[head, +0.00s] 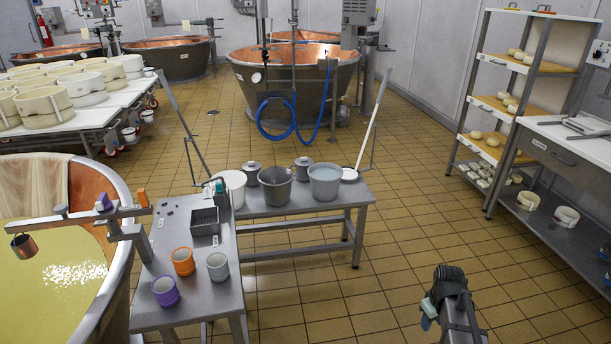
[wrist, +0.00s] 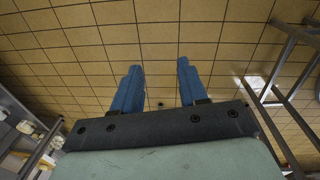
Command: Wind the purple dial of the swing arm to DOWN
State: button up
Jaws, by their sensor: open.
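The swing arm (head: 75,215) is a grey bar at the rim of the near-left vat, on a post beside the small steel table. Its purple dial (head: 103,202) sits on top of the bar, with an orange part (head: 142,197) to its right. The dial's markings are too small to read. A small copper bucket (head: 24,246) hangs from the bar's left end over the yellow-green liquid. My gripper (head: 428,313) is at the lower right, far from the dial, above bare floor. In the wrist view its blue fingers (wrist: 159,68) are apart with nothing between them.
The small table (head: 195,290) holds purple (head: 165,291), orange (head: 183,261) and grey cups (head: 218,266) and a steel tray (head: 205,221). A bench (head: 300,208) with buckets stands behind it. Shelves (head: 490,130) line the right. Tiled floor is clear between the table and my gripper.

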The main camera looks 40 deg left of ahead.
jog(key=w+a+r+n, duration=0.1)
jog(key=a+r+n, duration=0.2)
jog(key=a, duration=0.4)
jog(key=w+a+r+n, duration=0.2)
jog(key=a, duration=0.4)
jog(key=s+a+r+n, duration=0.2)
jog(key=a+r+n, duration=0.15)
jog(key=a, duration=0.45)
jog(key=s+a+r+n+t+y, duration=0.1)
jog(key=a+r+n, duration=0.25)
jog(key=a, duration=0.45)
jog(key=s+a+r+n, duration=0.2)
jog(key=a+r, duration=0.2)
jog(key=a, duration=0.5)
jog(key=n+t+y, duration=0.1)
jog(key=n+y, duration=0.2)
jog(key=n, duration=1.8)
send_near(100, 199)
jog(key=x, duration=0.8)
jog(key=shift+a+f, duration=0.15)
jog(key=shift+f, duration=0.15)
jog(key=shift+c, duration=0.4)
grip_shut()
